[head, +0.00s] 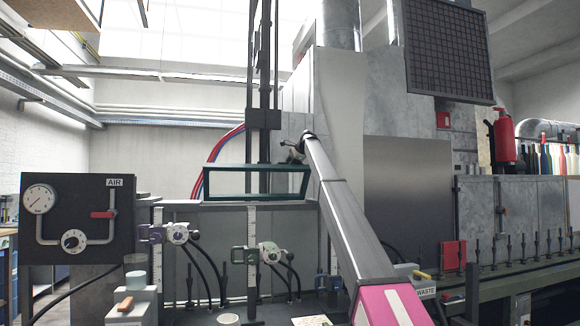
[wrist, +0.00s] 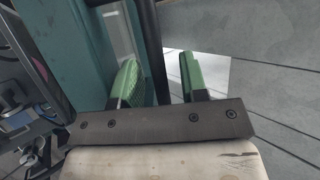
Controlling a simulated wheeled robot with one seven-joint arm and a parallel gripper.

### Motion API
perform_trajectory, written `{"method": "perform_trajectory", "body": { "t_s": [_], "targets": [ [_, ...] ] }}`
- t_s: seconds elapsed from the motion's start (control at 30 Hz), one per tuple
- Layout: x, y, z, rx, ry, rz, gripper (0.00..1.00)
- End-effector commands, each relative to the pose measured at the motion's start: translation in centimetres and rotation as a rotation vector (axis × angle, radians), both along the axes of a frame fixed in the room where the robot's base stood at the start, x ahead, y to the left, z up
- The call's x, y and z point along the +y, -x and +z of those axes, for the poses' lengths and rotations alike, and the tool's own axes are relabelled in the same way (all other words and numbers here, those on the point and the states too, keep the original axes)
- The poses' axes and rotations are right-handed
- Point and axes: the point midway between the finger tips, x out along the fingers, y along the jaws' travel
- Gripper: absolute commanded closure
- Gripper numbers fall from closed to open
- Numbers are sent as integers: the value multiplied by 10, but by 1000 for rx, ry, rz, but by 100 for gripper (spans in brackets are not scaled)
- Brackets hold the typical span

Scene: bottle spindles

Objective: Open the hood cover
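The hood cover appears to be the dark green-framed panel (head: 225,198) in the middle of the head view, below tall dark vertical rails. It seems to show in the wrist view as a teal surface (wrist: 85,45) along the left. My gripper (head: 291,152) is at the panel's upper right corner in the head view, at the end of my arm. In the wrist view my gripper (wrist: 158,80) has its two green-padded fingers apart. A dark bar (wrist: 150,45) runs down between them, with a gap to the right finger. Contact with the left finger cannot be told.
A gauge panel marked AIR (head: 78,220) stands at the left. Valves with hoses (head: 178,233) are mounted below the green panel. A conveyor with several spindles (head: 510,248) runs along the right. A red fire extinguisher (head: 503,138) is behind it.

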Motion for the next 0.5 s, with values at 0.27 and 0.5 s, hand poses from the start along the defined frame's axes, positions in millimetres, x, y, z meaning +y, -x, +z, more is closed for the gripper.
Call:
{"method": "perform_trajectory", "body": {
  "t_s": [0.27, 0.5],
  "targets": [
    [-22, 19, 28, -1, -1, 0, 60],
    [-47, 39, 58, 0, 0, -1, 60]
  ]
}}
